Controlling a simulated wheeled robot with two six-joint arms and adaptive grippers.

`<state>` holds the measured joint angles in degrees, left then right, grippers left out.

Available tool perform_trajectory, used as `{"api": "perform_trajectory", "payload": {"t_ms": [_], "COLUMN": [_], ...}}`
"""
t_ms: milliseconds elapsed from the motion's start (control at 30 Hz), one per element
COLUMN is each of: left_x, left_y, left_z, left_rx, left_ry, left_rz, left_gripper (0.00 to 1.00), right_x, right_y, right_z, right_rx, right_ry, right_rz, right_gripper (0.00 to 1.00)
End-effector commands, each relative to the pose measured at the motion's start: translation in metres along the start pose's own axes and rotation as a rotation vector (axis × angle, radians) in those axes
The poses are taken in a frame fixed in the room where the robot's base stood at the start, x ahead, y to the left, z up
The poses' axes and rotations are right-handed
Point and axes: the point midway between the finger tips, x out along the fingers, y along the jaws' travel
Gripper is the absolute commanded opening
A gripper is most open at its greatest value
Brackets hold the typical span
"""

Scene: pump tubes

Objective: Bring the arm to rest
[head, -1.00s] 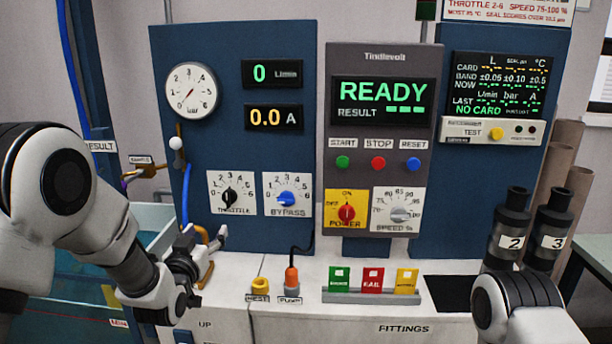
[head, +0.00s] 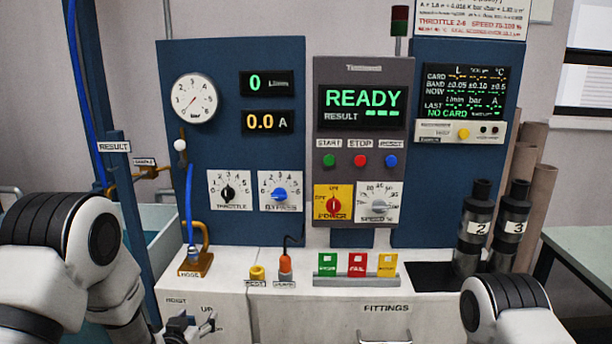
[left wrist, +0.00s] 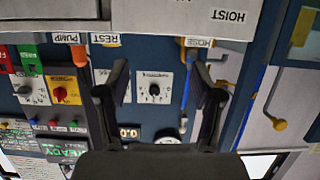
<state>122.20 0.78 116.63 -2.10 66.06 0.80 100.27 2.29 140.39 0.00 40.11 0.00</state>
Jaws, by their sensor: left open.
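My left gripper (head: 192,326) is low in the head view, in front of the cabinet's front face near the HOIST and UP labels. In the left wrist view its two dark fingers (left wrist: 163,85) stand apart with nothing between them. My left arm comes in from the left edge and bends down to it. Part of my right arm shows at the lower right of the head view, but its gripper is out of view.
The white bench top (head: 222,270) carries the hose stand (head: 196,264), an orange plug (head: 285,264) and a row of coloured cards (head: 357,264). Behind rises a blue panel (head: 240,140) with a gauge and knobs. Dark tubes marked 2 (head: 475,228) and 3 (head: 512,227) stand at right.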

Motion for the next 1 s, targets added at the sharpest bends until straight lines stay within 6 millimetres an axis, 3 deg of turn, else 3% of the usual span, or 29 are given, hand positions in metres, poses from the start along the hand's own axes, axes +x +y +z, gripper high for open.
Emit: {"api": "perform_trajectory", "payload": {"t_ms": [167,233,300,367,400,500,600,700,1000], "left_x": [-0.035,-0.065,-0.103,-0.142,-0.169,-0.235,-0.283,-0.303,-0.304], "left_y": [-0.003,-0.005,-0.005,-0.006,-0.006,-0.004,-0.003,-0.002,-0.002], "left_z": [0.112,0.167,0.22,0.259,0.282,0.319,0.331,0.335,0.336], "left_rx": [-0.013,-0.019,-0.026,-0.031,-0.035,-0.042,-0.046,-0.046,-0.046], "left_ry": [-0.256,-0.404,-0.564,-0.704,-0.798,-1.011,-1.164,-1.243,-1.253], "left_rz": [-0.011,-0.018,-0.025,-0.031,-0.035,-0.043,-0.046,-0.047,-0.046], "left_gripper": [0.67,0.67,0.67,0.67,0.67,0.67,0.67,0.67,0.67], "right_x": [-0.003,-0.004,-0.006,-0.007,-0.007,-0.008,-0.008,-0.007,-0.007], "right_y": [0.0,0.0,0.0,0.0,0.0,0.0,0.0,0.0,0.0], "right_z": [0.0,0.0,0.0,0.0,0.0,0.0,0.0,0.0,0.0], "right_rx": [0.0,0.0,0.0,0.0,0.0,0.0,0.0,0.0,0.0], "right_ry": [0.0,0.0,0.0,0.0,0.0,0.0,0.0,0.0,0.0], "right_rz": [0.0,0.0,0.0,0.0,0.0,0.0,0.0,0.0,0.0], "right_gripper": [0.4,0.4,0.4,0.4,0.4,0.4,0.4,0.4,0.4]}}
